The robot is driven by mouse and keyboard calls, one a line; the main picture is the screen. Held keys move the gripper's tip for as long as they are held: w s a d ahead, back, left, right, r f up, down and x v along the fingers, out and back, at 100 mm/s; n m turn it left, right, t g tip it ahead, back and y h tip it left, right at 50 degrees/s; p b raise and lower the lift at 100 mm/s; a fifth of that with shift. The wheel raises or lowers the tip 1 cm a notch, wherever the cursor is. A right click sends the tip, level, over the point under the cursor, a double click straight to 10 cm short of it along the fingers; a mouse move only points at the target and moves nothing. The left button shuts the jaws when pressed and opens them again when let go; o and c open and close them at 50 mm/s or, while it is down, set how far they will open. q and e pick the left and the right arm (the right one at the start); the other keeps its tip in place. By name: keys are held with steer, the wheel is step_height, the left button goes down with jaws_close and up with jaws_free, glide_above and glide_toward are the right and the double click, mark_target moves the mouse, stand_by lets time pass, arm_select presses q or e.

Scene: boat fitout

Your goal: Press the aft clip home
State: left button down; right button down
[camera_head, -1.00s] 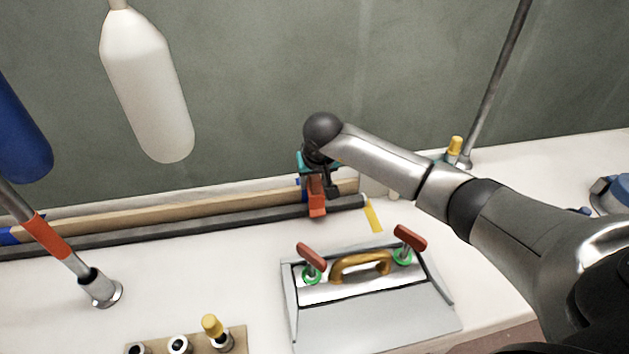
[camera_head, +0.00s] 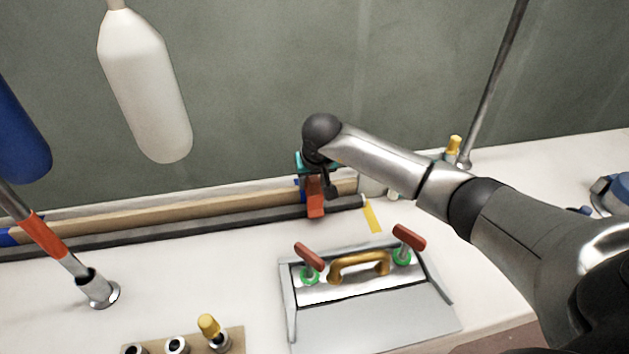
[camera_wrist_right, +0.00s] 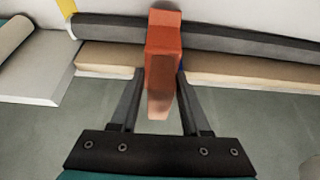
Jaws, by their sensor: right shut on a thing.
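An orange clip (camera_head: 315,198) sits at the right end of a wooden rail (camera_head: 170,212) and a dark grey bar (camera_head: 180,232). In the right wrist view the clip (camera_wrist_right: 163,55) lies across the bar and the rail. My right gripper (camera_head: 316,186) is at the clip. In the wrist view its two fingers (camera_wrist_right: 158,95) stand one on each side of the clip's near part, shut on it. Whether the clip is fully seated on the bar I cannot tell. My left gripper is not in view.
A hatch-like grey panel with a yellow handle (camera_head: 360,264) and red T-handles (camera_head: 308,257) lies in front. A yellow strip (camera_head: 373,217) is beside the bar's end. A white fender (camera_head: 146,90) hangs at left. An orange-banded pole (camera_head: 47,235) stands at the left.

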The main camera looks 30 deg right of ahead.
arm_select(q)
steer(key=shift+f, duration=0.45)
arm_select(e)
steer(key=f, duration=0.1)
steer(key=s+f, duration=0.1)
steer(key=shift+a+f, duration=0.2)
steer(key=shift+f, duration=0.15)
steer(key=shift+c, duration=1.5)
jaws_free()
arm_select(q)
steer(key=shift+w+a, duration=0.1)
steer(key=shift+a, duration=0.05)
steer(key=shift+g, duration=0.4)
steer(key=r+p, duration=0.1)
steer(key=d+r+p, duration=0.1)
steer(key=p, duration=0.1)
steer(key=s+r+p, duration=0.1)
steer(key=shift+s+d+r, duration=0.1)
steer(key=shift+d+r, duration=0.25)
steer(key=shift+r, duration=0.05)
arm_select(e)
steer(key=w+v, duration=0.1)
steer(key=v, duration=1.6)
steer(key=shift+w+d+r, duration=0.2)
steer(key=shift+d+r, duration=0.05)
steer(key=shift+r, duration=0.2)
